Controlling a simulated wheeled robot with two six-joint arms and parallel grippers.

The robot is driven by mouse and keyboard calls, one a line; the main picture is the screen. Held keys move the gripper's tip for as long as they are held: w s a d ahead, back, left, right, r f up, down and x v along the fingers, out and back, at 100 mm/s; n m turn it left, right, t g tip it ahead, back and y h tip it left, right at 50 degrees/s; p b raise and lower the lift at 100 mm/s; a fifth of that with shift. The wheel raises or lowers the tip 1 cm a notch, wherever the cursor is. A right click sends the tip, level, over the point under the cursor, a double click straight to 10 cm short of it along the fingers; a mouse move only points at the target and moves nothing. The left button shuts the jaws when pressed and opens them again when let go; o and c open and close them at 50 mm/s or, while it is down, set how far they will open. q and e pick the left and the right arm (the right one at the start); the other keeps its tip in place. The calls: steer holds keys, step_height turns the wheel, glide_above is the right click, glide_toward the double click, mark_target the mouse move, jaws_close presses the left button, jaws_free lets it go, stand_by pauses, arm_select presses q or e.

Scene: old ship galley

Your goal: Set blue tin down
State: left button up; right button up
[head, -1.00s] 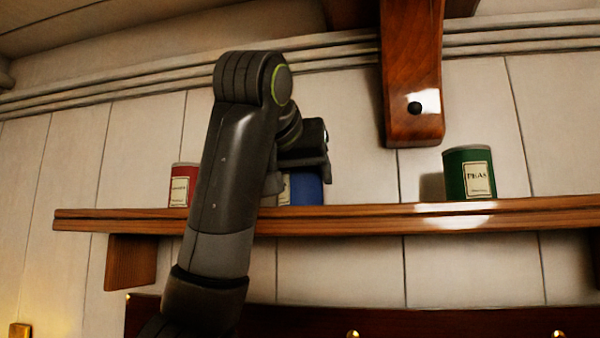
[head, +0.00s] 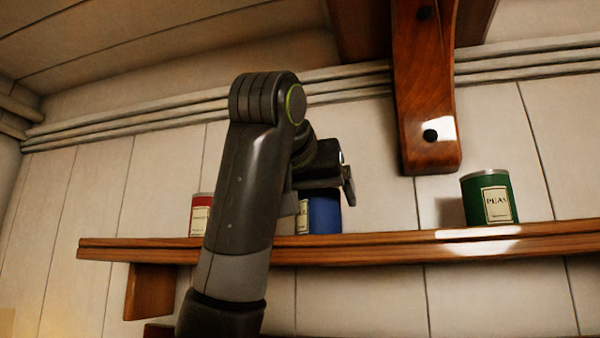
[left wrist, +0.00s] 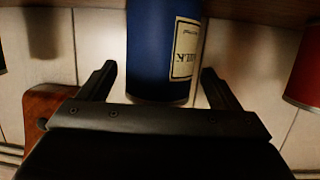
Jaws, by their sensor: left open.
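The blue tin (head: 325,212) stands upright on the wooden shelf (head: 400,250), partly hidden behind my left arm. My left gripper (head: 318,190) is at the tin, with one finger showing at its upper right. In the left wrist view, the blue tin (left wrist: 155,45) has a cream label reading "MILK" in part. The open fingers of my left gripper (left wrist: 160,72) are on either side of it, with a visible gap at each side. My right gripper is not in view.
A red tin (head: 201,212) stands on the shelf to the left, partly behind my arm. A green tin labelled "PEAS" (head: 488,200) stands to the right. A wooden bracket (head: 425,90) hangs above the shelf between the blue and green tins. The shelf between those two is clear.

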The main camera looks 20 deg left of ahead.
arm_select(q)
steer(key=b+v, duration=0.1)
steer(key=v, duration=0.1)
steer(key=b+v, duration=0.1)
steer(key=b, duration=0.1)
steer(key=b+v, duration=0.2)
steer(key=shift+s+f, duration=0.25)
steer(key=shift+s, duration=0.1)
steer(key=v, duration=0.1)
steer(key=b+v, duration=0.1)
steer(key=v, duration=0.1)
steer(key=b+v, duration=0.1)
steer(key=v, duration=0.1)
steer(key=shift+r, duration=0.35)
